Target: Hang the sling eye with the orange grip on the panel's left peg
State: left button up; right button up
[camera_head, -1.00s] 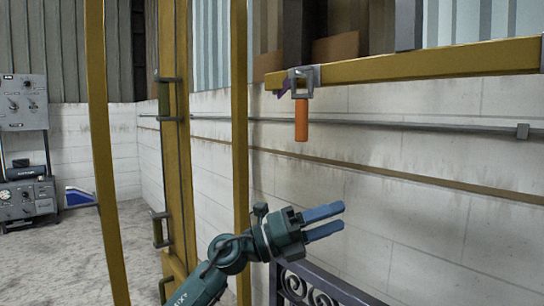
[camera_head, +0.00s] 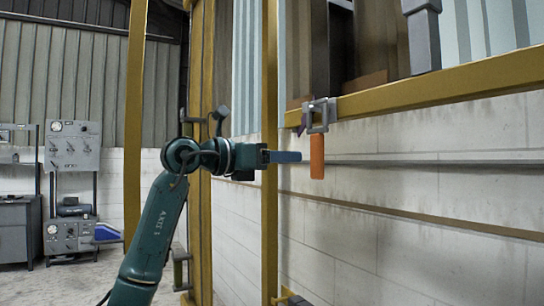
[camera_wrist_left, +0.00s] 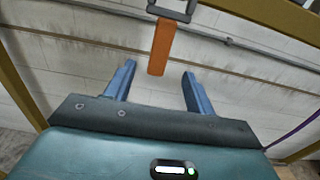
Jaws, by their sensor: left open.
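The orange grip (camera_head: 317,157) hangs upright below a grey metal eye or bracket (camera_head: 320,115) at the yellow beam. In the left wrist view the orange grip (camera_wrist_left: 161,48) hangs ahead of the fingers, its lower end near the gap between their tips, with the grey bracket (camera_wrist_left: 172,10) above it. My left gripper (camera_head: 300,157) is open, its blue fingers pointing right at the grip's height; its fingers also show in the left wrist view (camera_wrist_left: 158,68). Whether they touch the grip cannot be told. I cannot make out the panel's left peg. My right gripper is not in view.
The yellow beam (camera_head: 440,92) runs right from above the grip. A grey control box (camera_head: 73,147) is at the far left. A pale block wall (camera_head: 400,235) lies behind.

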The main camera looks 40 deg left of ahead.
aim_at(314, 157)
pick_arm(q)
jog(key=shift+p+x, duration=0.75)
jog(key=shift+x, duration=1.75)
jog(key=shift+p+x, duration=0.75)
jog(key=shift+x, duration=0.2)
jog(key=shift+w+d+r+p, duration=0.1)
jog(key=shift+w+d+p, duration=0.25)
jog(key=shift+w, duration=0.2)
jog(key=shift+w+d+p, duration=0.15)
jog(key=shift+w+p, duration=0.25)
jog(key=shift+w, duration=0.15)
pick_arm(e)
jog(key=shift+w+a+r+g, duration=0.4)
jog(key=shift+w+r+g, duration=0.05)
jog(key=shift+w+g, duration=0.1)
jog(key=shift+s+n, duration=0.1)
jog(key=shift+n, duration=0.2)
pick_arm(q)
jog(key=shift+c, duration=0.5)
